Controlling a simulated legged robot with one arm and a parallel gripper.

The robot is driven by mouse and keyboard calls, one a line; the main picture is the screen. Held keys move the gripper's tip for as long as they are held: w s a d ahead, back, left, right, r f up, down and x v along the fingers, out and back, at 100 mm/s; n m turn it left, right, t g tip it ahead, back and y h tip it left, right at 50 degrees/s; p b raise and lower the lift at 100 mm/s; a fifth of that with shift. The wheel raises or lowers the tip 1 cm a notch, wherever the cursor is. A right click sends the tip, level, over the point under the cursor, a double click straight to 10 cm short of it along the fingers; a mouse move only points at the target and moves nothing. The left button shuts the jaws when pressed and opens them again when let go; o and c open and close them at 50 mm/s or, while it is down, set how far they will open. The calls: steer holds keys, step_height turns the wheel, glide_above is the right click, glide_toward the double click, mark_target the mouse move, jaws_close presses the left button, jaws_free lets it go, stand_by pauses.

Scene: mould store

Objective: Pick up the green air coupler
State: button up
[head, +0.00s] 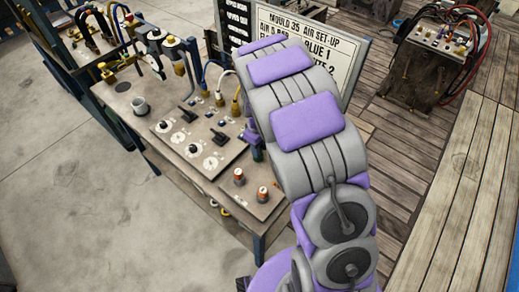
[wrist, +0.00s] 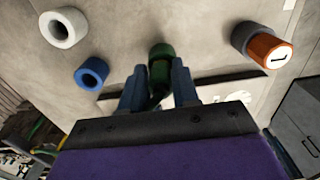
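The green air coupler (wrist: 160,66) is a short dark-green cylinder in the upper middle of the wrist view. Its lower part shows between the two blue-grey fingers of my gripper (wrist: 157,88). The fingers stand on either side of it, very close. Whether they touch it or grip it I cannot tell. In the head view my arm hides the coupler and most of my gripper.

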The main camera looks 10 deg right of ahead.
steer(key=shift+a, duration=0.35)
jaws_close()
steer(key=shift+w, duration=0.1)
steer(key=shift+d+r, duration=0.1)
steer(key=shift+r, duration=0.05)
